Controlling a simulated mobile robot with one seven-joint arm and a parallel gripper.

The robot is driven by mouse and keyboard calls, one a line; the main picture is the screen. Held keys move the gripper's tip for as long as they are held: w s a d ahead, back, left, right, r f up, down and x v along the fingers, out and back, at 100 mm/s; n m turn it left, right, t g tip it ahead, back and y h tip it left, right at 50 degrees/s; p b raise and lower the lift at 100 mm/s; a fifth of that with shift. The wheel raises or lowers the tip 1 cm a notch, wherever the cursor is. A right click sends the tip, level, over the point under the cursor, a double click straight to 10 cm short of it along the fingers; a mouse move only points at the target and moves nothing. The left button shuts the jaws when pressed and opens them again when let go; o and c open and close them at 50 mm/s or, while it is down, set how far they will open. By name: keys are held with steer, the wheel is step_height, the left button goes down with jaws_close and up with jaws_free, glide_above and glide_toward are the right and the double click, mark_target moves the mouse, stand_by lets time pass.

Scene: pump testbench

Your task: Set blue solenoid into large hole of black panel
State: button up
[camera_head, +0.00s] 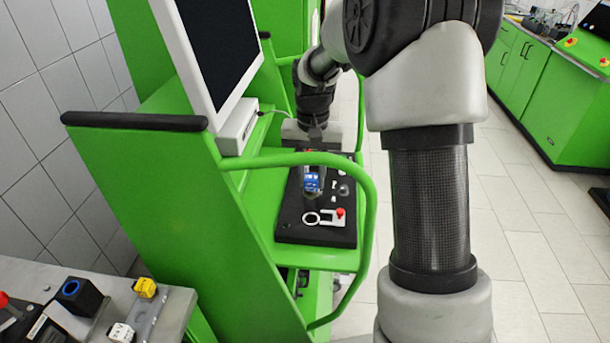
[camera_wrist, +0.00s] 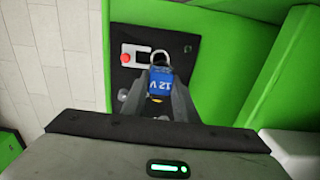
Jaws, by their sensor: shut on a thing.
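The blue solenoid (camera_wrist: 161,81), with "12 V" printed on it, is between the fingers of my gripper (camera_wrist: 163,84) in the wrist view. My gripper is shut on it. In the head view the blue solenoid (camera_head: 312,182) shows above the black panel (camera_head: 290,234). The panel lies on the green testbench and also shows in the wrist view (camera_wrist: 118,90). A white-ringed round hole (camera_head: 311,219) is near the panel's front edge. In the wrist view the ring (camera_wrist: 160,53) is just beyond the solenoid and partly hidden by it. I cannot tell whether the solenoid touches the panel.
A red button (camera_head: 340,211) on a light plate sits beside the ring. A green rail (camera_head: 372,215) curves around the panel's right side. A monitor (camera_head: 215,45) stands at the left. A grey table (camera_head: 176,318) with small parts is at the lower left.

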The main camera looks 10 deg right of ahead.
steer(key=shift+f+b, duration=2.55)
steer(key=shift+f, duration=1.3)
steer(key=shift+f+b, duration=0.7)
steer(key=shift+f, duration=0.4)
steer(key=o, duration=1.4)
steer(key=shift+s, duration=0.1)
steer(key=shift+r, duration=0.15)
steer(key=shift+r+p, duration=2.85)
steer(key=shift+r, duration=1.05)
steer(key=shift+d, duration=0.1)
